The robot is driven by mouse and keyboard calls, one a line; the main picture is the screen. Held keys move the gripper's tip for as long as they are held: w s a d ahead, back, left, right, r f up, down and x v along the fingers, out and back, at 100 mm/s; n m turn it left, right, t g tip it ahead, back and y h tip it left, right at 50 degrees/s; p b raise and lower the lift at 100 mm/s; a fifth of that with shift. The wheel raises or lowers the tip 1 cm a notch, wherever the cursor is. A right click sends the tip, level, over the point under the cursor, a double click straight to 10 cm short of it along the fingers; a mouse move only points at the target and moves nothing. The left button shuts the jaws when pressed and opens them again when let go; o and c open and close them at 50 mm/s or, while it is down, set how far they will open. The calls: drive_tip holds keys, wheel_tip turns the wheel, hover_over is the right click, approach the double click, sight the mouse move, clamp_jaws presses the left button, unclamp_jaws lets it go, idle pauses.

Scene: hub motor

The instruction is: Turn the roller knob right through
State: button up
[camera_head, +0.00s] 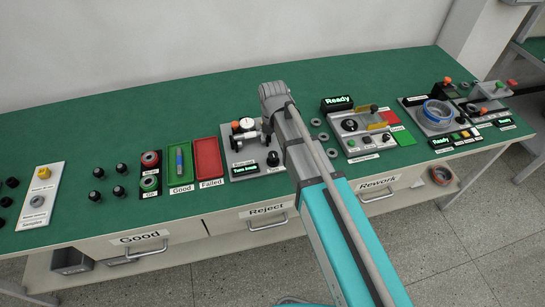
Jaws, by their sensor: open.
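The roller station (233,176) is a grey plate on the green bench, with a white dial gauge (246,124) and an orange-topped part at its back. My gripper (267,138) is small and dark, below the grey wrist of my arm and just behind the knob. It is open. Its fingertips are hard to make out, and I cannot tell whether they touch the knob.
Left of the station are a red Failed tray (208,162), a green Good tray (180,186) and several black knobs. Right of my arm, a second station (365,154) has a "Ready" sign, and a third (440,125) holds a blue ring. The bench's back strip is clear.

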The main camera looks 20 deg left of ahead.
sight(273, 154)
drive_tip(key=shift+f+b, duration=3.4)
drive_tip(key=shift+f, duration=0.35)
drive_tip(key=c, duration=1.2)
